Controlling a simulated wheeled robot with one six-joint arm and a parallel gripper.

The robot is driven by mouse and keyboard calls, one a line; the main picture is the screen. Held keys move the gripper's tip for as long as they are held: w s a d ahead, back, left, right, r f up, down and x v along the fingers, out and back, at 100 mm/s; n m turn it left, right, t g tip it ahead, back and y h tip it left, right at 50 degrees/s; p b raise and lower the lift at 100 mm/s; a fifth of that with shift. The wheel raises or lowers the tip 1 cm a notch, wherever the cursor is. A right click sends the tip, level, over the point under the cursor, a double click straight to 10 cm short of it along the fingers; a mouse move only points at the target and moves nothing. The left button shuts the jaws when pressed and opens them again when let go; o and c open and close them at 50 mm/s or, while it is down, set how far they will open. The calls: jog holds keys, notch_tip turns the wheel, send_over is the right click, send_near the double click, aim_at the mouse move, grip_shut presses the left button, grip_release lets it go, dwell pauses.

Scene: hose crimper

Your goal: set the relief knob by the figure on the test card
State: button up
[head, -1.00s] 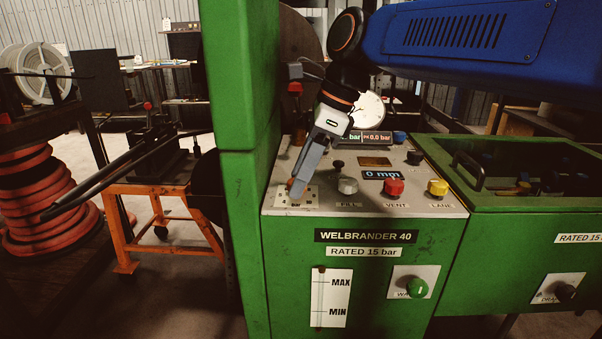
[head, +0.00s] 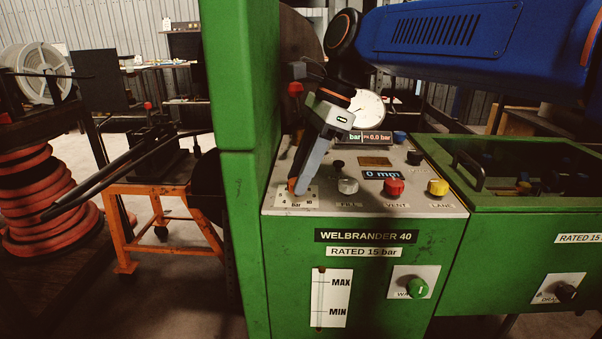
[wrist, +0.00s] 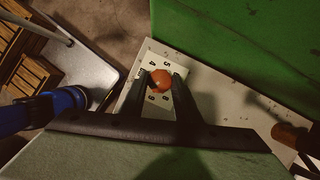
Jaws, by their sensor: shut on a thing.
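The relief knob is an orange-red round knob (wrist: 160,79) on a white scale plate with black figures, marked "bar" (head: 297,201), at the left front of the grey panel. My gripper (head: 297,190) points down onto it, tilted, with its fingertips at the knob. In the wrist view my gripper (wrist: 161,84) has one finger on each side of the knob, shut on it. The fingers hide most of the knob in the head view. Several scale figures show around the knob, but its pointer cannot be made out.
On the panel are a grey knob (head: 348,186), a red knob (head: 393,187), a yellow knob (head: 438,187) and a "0 mm" display (head: 381,175). A round gauge (head: 367,109) stands behind. A tall green column (head: 238,150) rises close on the left.

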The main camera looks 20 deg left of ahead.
jog(key=n+g+h, duration=0.1)
jog(key=n, duration=0.5)
jog(key=shift+w+a+n+g+h, duration=0.2)
jog(key=shift+n+g+h, duration=0.1)
jog(key=shift+g+h, duration=0.1)
jog(key=n+h, duration=0.2)
jog(key=n, duration=0.4)
jog(key=shift+a, duration=0.15)
jog(key=shift+n, duration=0.3)
jog(key=o, duration=1)
jog(key=shift+r, duration=0.15)
